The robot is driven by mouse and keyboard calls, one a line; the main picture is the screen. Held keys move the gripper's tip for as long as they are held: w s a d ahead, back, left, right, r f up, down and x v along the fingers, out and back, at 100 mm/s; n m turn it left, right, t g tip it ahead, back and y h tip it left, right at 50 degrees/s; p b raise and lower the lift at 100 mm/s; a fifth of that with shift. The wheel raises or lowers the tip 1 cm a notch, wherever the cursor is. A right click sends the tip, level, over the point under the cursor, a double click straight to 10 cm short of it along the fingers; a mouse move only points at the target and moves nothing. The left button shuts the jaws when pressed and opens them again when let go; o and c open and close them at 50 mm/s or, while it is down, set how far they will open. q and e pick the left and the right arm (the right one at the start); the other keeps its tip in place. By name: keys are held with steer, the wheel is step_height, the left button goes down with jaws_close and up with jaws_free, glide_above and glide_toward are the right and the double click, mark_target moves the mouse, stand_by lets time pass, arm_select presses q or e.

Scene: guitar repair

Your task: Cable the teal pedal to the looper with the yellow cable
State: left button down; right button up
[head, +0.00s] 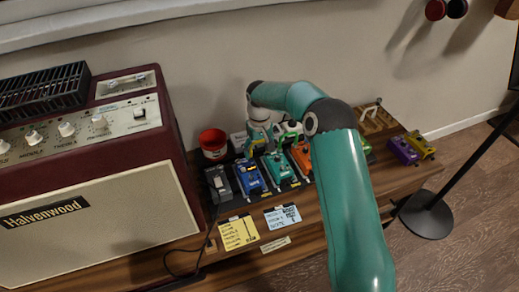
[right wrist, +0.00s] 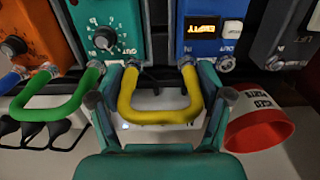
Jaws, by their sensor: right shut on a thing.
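The yellow cable (right wrist: 160,115) is a short U, held between the fingers of my right gripper (right wrist: 160,92) in the right wrist view. Its two ends point at the teal pedal (right wrist: 105,28) and the blue pedal (right wrist: 208,30), whose display reads EMPTY; I take this for the looper. I cannot tell whether either plug is seated in its jack. In the head view my right gripper (head: 262,140) is behind the teal pedal (head: 277,168) and the blue pedal (head: 250,178), partly covering that area. My left gripper is not in view.
A green cable (right wrist: 60,105) links the orange pedal (right wrist: 30,40) and the teal one. A red cup (head: 213,143) stands close behind. A dark grey pedal (head: 218,184) sits left of the blue one. The amplifier (head: 100,205) fills the left; note cards (head: 238,232) lie in front.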

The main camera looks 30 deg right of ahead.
steer(key=o, duration=1.1)
steer(key=shift+o, duration=0.2)
steer(key=shift+r+p, duration=2.95)
steer(key=shift+r, duration=1.05)
